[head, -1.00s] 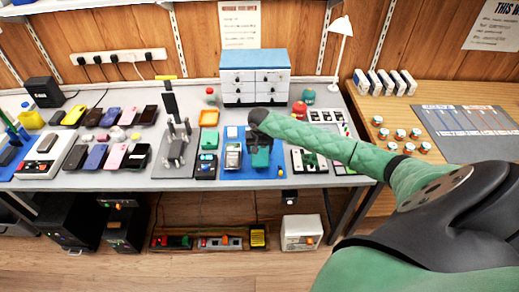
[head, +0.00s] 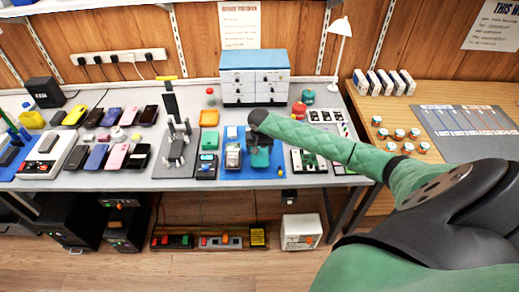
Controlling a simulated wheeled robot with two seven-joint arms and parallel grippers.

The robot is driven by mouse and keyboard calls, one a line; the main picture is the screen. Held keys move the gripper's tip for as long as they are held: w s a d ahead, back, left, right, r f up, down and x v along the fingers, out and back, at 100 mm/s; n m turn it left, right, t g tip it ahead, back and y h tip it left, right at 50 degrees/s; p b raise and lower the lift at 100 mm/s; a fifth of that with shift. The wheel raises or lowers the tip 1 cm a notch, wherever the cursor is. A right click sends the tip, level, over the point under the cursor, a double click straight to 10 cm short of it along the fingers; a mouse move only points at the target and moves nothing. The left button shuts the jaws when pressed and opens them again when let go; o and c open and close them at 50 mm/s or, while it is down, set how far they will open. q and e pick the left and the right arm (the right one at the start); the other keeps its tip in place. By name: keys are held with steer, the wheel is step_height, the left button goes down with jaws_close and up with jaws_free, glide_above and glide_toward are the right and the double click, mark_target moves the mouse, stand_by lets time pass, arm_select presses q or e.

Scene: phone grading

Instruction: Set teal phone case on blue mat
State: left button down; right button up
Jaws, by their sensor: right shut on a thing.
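The teal phone case (head: 260,159) is at the blue mat (head: 236,173), in the middle of the grey bench. My right gripper (head: 259,143) reaches in from the right and is shut on the case from above. The gripper and wrist cover part of the case, so I cannot tell whether it touches the mat. Another teal item (head: 209,138) lies to the left, below an orange tray. My left gripper is not in view.
A small device (head: 233,156) stands on the mat left of the case, and a dark device (head: 206,167) sits further left. A circuit board (head: 306,161) lies to the right. A blue-topped drawer cabinet (head: 253,78) stands behind. Several phones fill the left bench.

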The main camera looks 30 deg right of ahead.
steer(key=shift+f+p, duration=0.3)
steer(key=shift+p, duration=0.1)
stand_by(0.7)
steer(key=shift+f+p, duration=0.1)
steer(key=shift+p, duration=0.4)
stand_by(0.3)
stand_by(0.3)
steer(key=o, duration=1)
steer(key=shift+o, duration=0.6)
steer(key=shift+r+p, duration=0.75)
steer(key=shift+p, duration=0.25)
